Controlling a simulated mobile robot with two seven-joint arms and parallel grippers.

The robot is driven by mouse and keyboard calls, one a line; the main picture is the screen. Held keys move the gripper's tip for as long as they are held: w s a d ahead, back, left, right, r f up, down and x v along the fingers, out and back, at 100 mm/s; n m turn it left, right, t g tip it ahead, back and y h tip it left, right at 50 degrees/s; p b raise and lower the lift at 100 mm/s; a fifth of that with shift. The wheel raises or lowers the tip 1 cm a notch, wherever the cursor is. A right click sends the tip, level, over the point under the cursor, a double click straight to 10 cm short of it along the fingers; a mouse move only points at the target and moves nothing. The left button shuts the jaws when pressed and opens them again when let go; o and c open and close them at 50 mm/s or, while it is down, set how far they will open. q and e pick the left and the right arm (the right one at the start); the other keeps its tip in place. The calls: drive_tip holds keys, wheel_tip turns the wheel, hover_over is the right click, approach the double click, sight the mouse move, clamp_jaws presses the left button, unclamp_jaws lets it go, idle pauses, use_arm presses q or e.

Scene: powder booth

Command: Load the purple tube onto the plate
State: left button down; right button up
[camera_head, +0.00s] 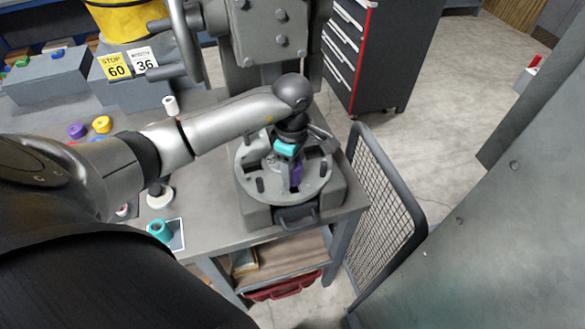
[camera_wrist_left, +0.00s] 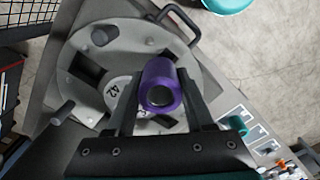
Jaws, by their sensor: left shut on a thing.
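The purple tube (camera_wrist_left: 161,84) is between the two fingers of my left gripper (camera_wrist_left: 160,78), which is shut on it. In the head view the purple tube (camera_head: 296,175) shows below my left gripper (camera_head: 291,164), over the front right part of the plate. The plate (camera_head: 252,184) is round and grey, with dark slots and upright pegs. In the wrist view the plate (camera_wrist_left: 85,60) lies behind the tube. I cannot tell whether the tube touches it. My right gripper is not in view.
A teal tube (camera_head: 158,231) stands on a small tray at the table's left front. Purple (camera_head: 77,130) and yellow (camera_head: 102,124) rings lie at the left. A mesh guard (camera_head: 385,205) stands right of the table. A yellow bin (camera_head: 125,18) is at the back.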

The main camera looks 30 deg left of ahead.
use_arm(q)
drive_tip(key=shift+f+b, duration=0.8)
drive_tip(key=shift+f, duration=0.05)
drive_tip(key=shift+c, duration=1)
unclamp_jaws()
wheel_tip(320, 180, up, 15)
drive_tip(key=b, duration=0.1)
drive_tip(key=shift+r+b, duration=0.15)
drive_tip(key=shift+b, duration=0.15)
